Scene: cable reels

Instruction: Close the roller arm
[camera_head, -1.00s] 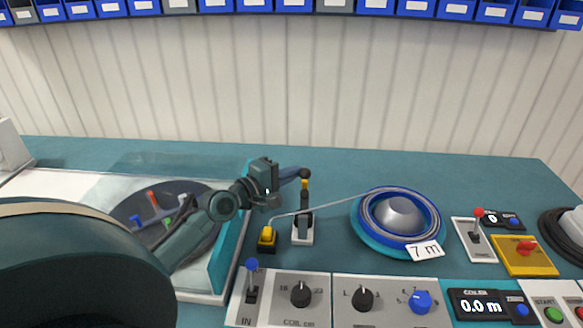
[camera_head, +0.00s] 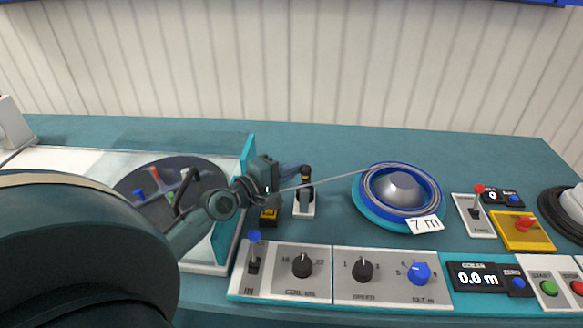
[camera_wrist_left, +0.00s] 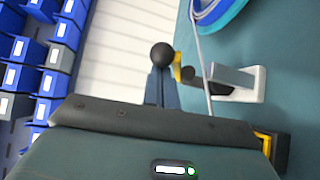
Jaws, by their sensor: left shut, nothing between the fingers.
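The roller arm (camera_head: 306,192) is a dark lever with a black ball knob and a yellow part near its top, on a white base (camera_head: 303,210). It leans partly upward. My left gripper (camera_head: 296,172) is at the knob, its fingers shut and empty. In the left wrist view the fingers (camera_wrist_left: 163,88) point at the black knob (camera_wrist_left: 163,54), which sits at their tips; they appear to touch. The yellow part (camera_wrist_left: 177,68) and white base (camera_wrist_left: 255,84) lie to the right. A grey cable (camera_head: 335,178) runs past the lever from the reel. My right gripper is out of view.
The blue-rimmed reel (camera_head: 431,183) with a 7 m tag stands to the right. A yellow-topped block (camera_head: 268,215) sits just below my gripper. Control panels (camera_head: 335,275) line the front. A clear-walled box (camera_head: 247,160) with a dark disc is at left.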

